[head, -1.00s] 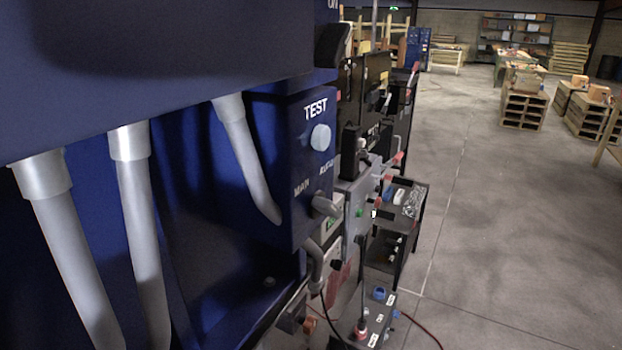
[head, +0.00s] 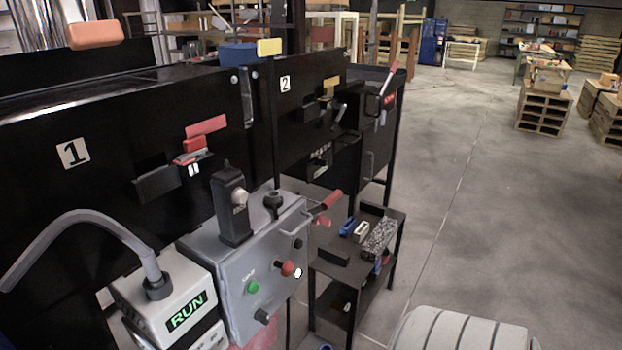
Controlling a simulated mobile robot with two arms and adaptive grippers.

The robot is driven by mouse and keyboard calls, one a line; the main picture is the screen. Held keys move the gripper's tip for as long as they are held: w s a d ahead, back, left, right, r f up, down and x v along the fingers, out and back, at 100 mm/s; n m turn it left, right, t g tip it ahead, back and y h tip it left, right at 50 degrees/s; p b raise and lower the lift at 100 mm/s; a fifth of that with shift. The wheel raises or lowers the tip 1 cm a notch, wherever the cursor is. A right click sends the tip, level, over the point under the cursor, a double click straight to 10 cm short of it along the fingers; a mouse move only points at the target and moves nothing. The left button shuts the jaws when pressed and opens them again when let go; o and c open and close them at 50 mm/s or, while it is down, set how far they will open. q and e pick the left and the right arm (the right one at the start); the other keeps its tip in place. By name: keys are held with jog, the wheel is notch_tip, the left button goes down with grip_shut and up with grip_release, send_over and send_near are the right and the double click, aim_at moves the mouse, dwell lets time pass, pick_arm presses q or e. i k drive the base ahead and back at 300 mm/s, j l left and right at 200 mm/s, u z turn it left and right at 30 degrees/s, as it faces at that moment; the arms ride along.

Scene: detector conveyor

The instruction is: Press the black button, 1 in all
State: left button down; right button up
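A grey control box (head: 232,318) stands at the lower middle of the head view. Its front carries a green button (head: 252,287), a red button (head: 287,268) and a small white round spot (head: 298,273). A black round part (head: 262,317) sticks out low on the front, and another dark round part (head: 297,244) sits near the upper right edge. I cannot tell which of these is the black button. A black knob (head: 273,202) and an upright black block (head: 231,207) stand on top of the box. Neither of my grippers is in view.
A box with a green RUN display (head: 187,312) and a curved grey pipe stands left of the control box. Black machine panels marked 1 (head: 73,153) and 2 (head: 285,84) stand behind. A black shelf cart (head: 330,240) is to the right. Open floor (head: 470,200) lies beyond.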

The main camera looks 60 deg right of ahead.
aim_at(298, 244)
jog(key=k+l, duration=0.1)
jog(key=l, duration=0.5)
jog(key=k+l, duration=0.1)
jog(key=l, duration=1.15)
jog(key=k+l, duration=0.15)
jog(key=l, duration=0.5)
jog(key=u, duration=0.05)
